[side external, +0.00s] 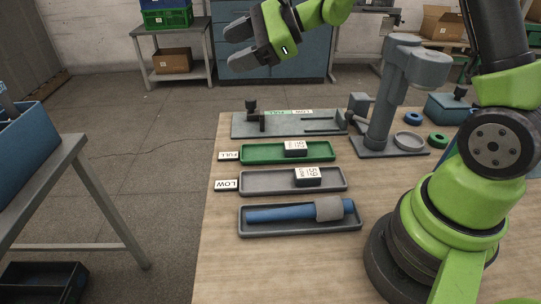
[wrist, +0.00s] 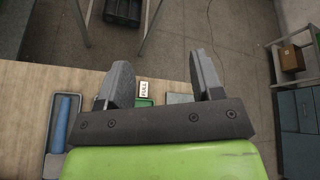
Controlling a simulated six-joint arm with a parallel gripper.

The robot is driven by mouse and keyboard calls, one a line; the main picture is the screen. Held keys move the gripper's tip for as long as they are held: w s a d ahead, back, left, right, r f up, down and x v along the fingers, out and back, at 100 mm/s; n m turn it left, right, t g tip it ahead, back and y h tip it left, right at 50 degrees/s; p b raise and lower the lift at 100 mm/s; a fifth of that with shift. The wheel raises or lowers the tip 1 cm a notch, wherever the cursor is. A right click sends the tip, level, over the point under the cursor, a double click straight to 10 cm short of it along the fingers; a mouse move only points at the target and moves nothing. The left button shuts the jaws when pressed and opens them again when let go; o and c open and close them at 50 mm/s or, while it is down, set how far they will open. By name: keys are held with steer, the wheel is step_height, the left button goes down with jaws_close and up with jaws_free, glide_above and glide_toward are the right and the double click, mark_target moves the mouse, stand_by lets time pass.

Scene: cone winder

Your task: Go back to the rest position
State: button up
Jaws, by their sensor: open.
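My gripper (side external: 262,42) is raised high above the far side of the table in the side external view, clear of everything on it. In the wrist view its two fingers (wrist: 160,82) stand apart with nothing between them. Below it on the table are a green tray (side external: 262,153) with a small dark labelled block (side external: 296,148), and a grey tray (side external: 265,184) with a similar block (side external: 307,177). A nearer grey tray (side external: 275,231) holds a blue rod (side external: 280,213) with a grey sleeve (side external: 329,208).
A FULL label (side external: 229,156) and a LOW label (side external: 227,185) lie left of the trays. A grey fixture plate (side external: 285,124) and a tall grey stand (side external: 385,100) are at the table's back. A side table (side external: 70,160) stands left across open floor.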

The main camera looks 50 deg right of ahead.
steer(key=s+a+r+n+g+h, duration=0.1)
steer(key=s+a+r+n+g, duration=0.15)
steer(key=s+n, duration=0.35)
steer(key=s+a+r+n+g, duration=0.25)
steer(key=s+n, duration=0.25)
steer(key=s, duration=0.4)
steer(key=s+d+n+t+h, duration=0.1)
steer(key=s+d+n+h, duration=0.2)
steer(key=s, duration=0.7)
steer(key=n+h, duration=0.2)
steer(key=n, duration=0.2)
steer(key=shift+r+t, duration=0.15)
steer(key=shift+t, duration=0.25)
steer(key=shift+d, duration=0.1)
